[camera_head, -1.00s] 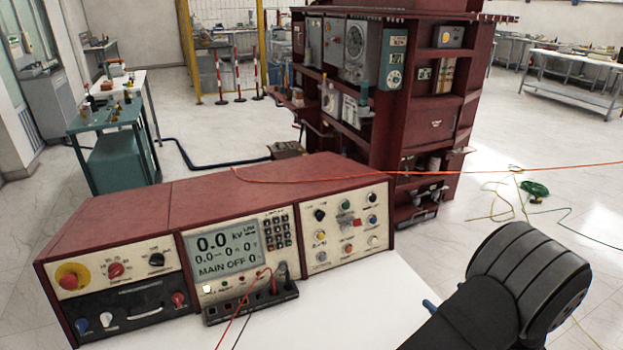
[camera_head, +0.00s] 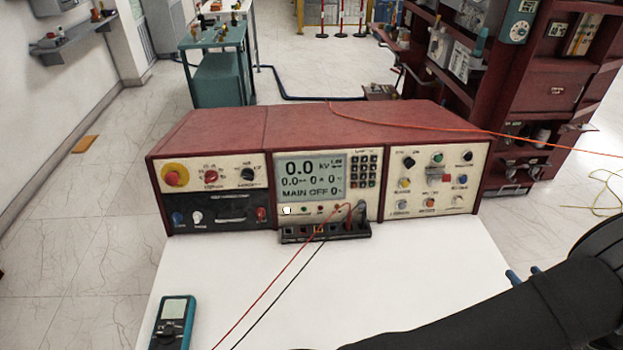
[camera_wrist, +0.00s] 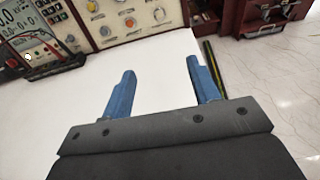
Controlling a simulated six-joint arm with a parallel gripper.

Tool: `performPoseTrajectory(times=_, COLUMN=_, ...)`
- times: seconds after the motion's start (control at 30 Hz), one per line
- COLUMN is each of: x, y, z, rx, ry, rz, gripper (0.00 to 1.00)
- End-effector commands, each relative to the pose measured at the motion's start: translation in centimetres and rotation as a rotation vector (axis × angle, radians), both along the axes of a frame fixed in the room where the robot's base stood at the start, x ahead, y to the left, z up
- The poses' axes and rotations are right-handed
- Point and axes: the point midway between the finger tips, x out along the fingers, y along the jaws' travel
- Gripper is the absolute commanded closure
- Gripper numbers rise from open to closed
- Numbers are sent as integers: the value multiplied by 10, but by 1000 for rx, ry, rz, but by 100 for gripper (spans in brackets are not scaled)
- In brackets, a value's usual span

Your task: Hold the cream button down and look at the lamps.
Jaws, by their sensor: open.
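The console's right-hand panel (camera_head: 433,185) carries several coloured buttons and knobs. I cannot tell which pale one is cream. Small lamps (camera_head: 304,209) sit below the display, and a square white one (camera_head: 287,210) looks bright. My gripper (camera_wrist: 160,68) is open and empty over the white table, in front of the panel and touching nothing.
The display (camera_head: 312,177) reads 0.0 kV and MAIN OFF. Red and black leads run from a dark terminal block (camera_head: 325,232) across the table (camera_head: 400,265). A teal meter (camera_head: 173,321) lies at front left. An orange cable (camera_head: 400,121) crosses the console top.

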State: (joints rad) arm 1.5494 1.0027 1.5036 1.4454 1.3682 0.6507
Motion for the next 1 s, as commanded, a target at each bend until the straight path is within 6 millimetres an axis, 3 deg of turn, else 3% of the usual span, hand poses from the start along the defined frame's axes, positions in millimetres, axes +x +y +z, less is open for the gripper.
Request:
performPoseTrajectory(times=0.03, x=0, y=0, z=0, rx=0, ry=0, rz=0, gripper=55)
performPoseTrajectory(times=0.27, x=0, y=0, z=0, rx=0, ry=0, rz=0, gripper=100)
performPoseTrajectory(times=1.0, x=0, y=0, z=0, rx=0, ry=0, rz=0, gripper=100)
